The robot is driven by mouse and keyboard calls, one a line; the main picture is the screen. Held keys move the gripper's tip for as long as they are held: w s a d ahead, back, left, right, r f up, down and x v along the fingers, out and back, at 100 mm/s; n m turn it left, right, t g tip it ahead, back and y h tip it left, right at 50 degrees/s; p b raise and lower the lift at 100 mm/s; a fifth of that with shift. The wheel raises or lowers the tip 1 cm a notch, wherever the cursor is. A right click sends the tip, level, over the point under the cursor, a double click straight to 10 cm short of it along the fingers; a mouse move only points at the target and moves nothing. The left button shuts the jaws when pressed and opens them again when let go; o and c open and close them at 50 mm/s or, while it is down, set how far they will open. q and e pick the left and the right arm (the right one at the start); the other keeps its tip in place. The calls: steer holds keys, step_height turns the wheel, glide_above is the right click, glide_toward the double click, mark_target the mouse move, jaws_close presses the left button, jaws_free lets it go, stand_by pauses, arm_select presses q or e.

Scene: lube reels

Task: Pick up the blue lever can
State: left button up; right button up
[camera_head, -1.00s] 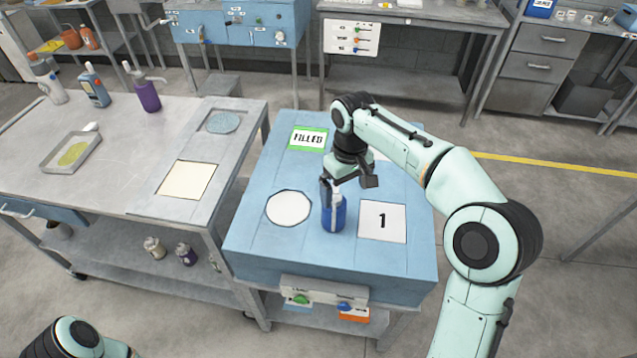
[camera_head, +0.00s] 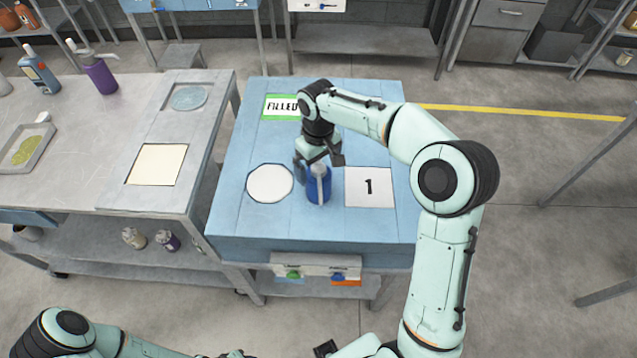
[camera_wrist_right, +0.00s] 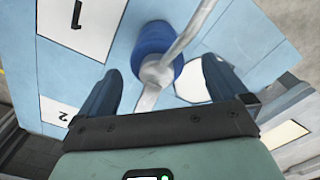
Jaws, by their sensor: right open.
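The blue lever can (camera_head: 319,190) stands upright on the blue table between a white round pad and the square marked 1. Its pale lever and spout rise from the top. My right gripper (camera_head: 318,162) is just above and behind the can in the head view. In the right wrist view the can (camera_wrist_right: 154,40) lies ahead, between and beyond the open fingers of the right gripper (camera_wrist_right: 160,85), with the pale lever reaching between them. The fingers appear apart from the can's body.
The blue table (camera_head: 240,215) carries a white round pad (camera_head: 270,183), a card marked 1 (camera_head: 369,187) and a green FILLED card (camera_head: 281,106). A grey bench (camera_head: 100,190) at left holds a purple can (camera_head: 101,77), a grey-blue bottle (camera_head: 39,72) and a tray (camera_head: 25,150).

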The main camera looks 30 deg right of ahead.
steer(key=f, duration=0.4)
steer(key=shift+w+d+f, duration=0.1)
steer(key=shift+w+d, duration=0.15)
steer(key=c, duration=1.4)
